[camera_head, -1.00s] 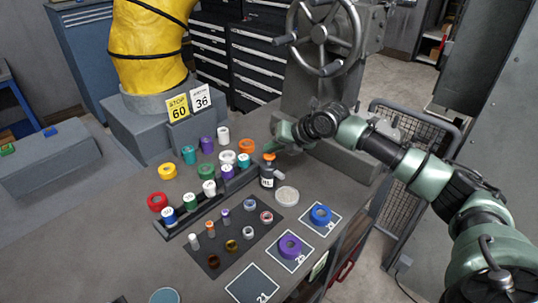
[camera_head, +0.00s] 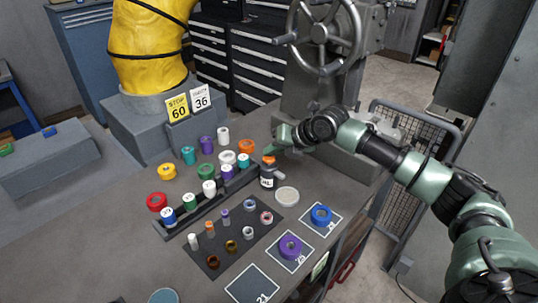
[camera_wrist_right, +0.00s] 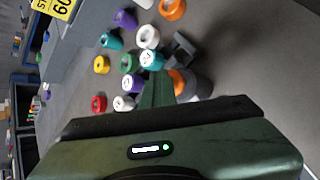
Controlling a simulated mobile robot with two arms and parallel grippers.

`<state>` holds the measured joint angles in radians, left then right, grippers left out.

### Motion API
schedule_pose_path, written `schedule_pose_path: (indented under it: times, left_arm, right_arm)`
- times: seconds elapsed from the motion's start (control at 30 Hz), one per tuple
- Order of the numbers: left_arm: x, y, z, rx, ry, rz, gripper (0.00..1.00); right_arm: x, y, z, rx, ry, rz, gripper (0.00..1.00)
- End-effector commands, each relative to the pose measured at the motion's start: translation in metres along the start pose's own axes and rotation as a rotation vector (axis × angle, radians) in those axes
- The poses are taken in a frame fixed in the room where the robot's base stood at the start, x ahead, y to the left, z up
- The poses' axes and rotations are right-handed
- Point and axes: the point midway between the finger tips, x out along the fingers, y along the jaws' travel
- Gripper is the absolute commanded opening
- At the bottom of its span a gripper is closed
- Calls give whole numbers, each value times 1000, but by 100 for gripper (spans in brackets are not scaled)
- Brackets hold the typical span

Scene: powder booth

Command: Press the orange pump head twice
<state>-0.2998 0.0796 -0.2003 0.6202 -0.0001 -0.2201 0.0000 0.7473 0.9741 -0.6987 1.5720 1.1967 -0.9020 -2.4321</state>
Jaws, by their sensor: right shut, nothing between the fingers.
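A small dark bottle with a pale label (camera_head: 267,178) stands upright on the bench, at the end of the dark rack. Its orange pump head (camera_head: 268,160) is on top. My right gripper (camera_head: 271,148) is shut and empty, with its fingertips right above the pump head. Whether they touch it is too small to tell. In the right wrist view the shut fingers (camera_wrist_right: 157,92) overlap the orange head (camera_wrist_right: 177,82), hiding part of it, and the bottle (camera_wrist_right: 202,84) shows beyond. My left gripper is not in view.
Several coloured tape rolls and small jars stand left of the bottle, some on the dark rack (camera_head: 208,208). A pale round lid (camera_head: 286,196) lies just right of it. A dark mat (camera_head: 222,254) with small parts and numbered cards (camera_head: 254,285) lie in front. A handwheel (camera_head: 324,40) stands behind.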

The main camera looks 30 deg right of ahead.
Motion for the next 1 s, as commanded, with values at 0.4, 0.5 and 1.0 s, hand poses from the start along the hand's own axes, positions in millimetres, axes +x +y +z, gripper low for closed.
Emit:
schedule_pose_path:
  times: [0.4, 0.5, 1.0]
  left_arm:
    - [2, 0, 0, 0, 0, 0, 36]
    - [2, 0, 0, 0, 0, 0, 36]
    - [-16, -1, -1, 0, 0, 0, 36]
  right_arm:
    - [4, -3, -5, 1, 7, -3, 0]
    - [4, -3, -5, 1, 7, -3, 0]
    - [-11, 8, 7, 0, 5, -2, 0]
